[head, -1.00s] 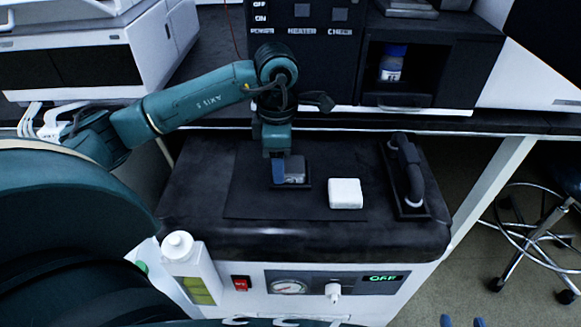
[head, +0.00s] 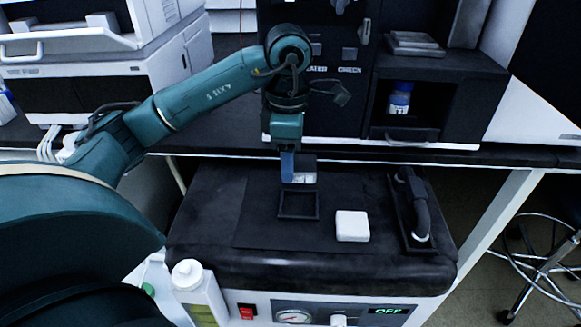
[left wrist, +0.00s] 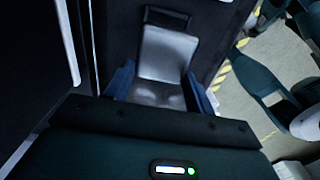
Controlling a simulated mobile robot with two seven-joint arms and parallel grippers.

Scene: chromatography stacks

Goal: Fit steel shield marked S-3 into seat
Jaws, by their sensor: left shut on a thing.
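My left gripper (head: 299,176) points down over the cart top and is shut on a grey metal piece, the steel shield (head: 304,178). In the left wrist view the shield (left wrist: 168,55) sits between the blue fingertips. No S-3 mark can be read. A dark square frame, seemingly the seat (head: 298,217), lies empty on the mat just in front of and below the shield. The shield looks apart from it. A dark frame edge (left wrist: 167,15) also shows beyond the shield in the left wrist view. My right gripper is out of view.
A white block (head: 352,226) lies on the mat right of the frame. A dark handle (head: 414,205) stands at the cart top's right side. A white bottle (head: 195,285) is at the front left. The bench and a black instrument (head: 330,95) rise behind.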

